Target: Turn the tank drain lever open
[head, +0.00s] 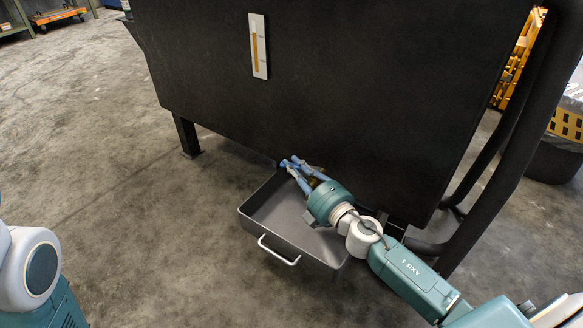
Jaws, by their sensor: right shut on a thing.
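The tank (330,85) is a large dark box on short legs, with a white and yellow level gauge (258,46) on its front. My right gripper (288,163) reaches under the tank's lower front edge, above the tray. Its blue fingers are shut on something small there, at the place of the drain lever. The lever itself is mostly hidden by the fingers, and I cannot tell its angle.
A grey drain tray (258,224) with a front handle (279,251) lies on the floor under my right gripper. Thick black pipes (510,150) run at the tank's right. A yellow basket (566,124) stands beyond them. The concrete floor at left is clear.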

